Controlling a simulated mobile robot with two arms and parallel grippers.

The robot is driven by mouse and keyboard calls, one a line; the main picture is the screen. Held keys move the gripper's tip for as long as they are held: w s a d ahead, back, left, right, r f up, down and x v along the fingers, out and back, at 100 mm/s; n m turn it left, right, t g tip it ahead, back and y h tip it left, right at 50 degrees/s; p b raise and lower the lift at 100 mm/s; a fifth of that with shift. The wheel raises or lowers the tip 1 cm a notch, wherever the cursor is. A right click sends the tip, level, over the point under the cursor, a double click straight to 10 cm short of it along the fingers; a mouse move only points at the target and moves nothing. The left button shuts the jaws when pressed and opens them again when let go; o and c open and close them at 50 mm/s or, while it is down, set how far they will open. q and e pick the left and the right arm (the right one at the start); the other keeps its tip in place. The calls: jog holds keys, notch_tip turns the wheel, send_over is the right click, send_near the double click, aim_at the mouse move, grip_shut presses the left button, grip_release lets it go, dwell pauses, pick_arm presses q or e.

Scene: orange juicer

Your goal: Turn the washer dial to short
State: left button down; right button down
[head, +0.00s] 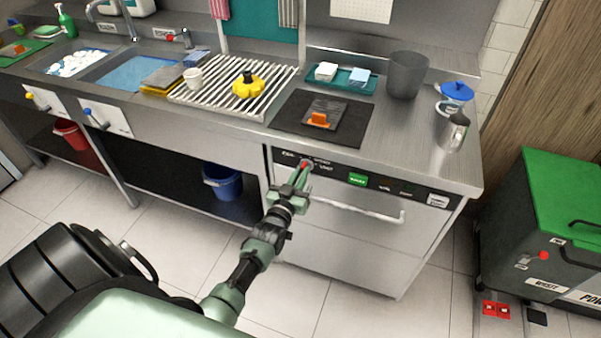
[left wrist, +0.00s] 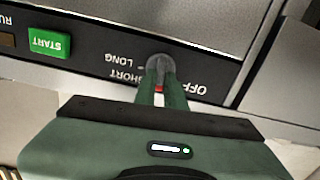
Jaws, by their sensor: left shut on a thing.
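The washer (head: 340,235) is a steel under-counter machine with a black control strip along its top front. Its grey round dial (left wrist: 160,63) sits on the strip, with OFF, SHORT and LONG printed around it. The strip appears upside down in the left wrist view. My left gripper (head: 304,168) is shut on the dial; its green fingers (left wrist: 161,82) cover much of it. A small red patch shows between the fingers. I cannot tell which label the dial points to. My right gripper is not in view.
A green START button (head: 357,180) is right of the dial in the head view, above the washer's bar handle (head: 365,213). The counter holds a black mat (head: 350,138), a drying rack (head: 200,98) and a pitcher (head: 452,130). A green-lidded bin (head: 570,190) stands right.

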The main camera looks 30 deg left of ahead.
pick_arm(q)
jog(key=m, duration=0.3)
jog(key=shift+d+f+m, duration=0.1)
jog(key=shift+m, duration=0.5)
jog(key=c, duration=1.5)
grip_release()
jog(key=v, duration=0.7)
jog(key=shift+s, duration=0.4)
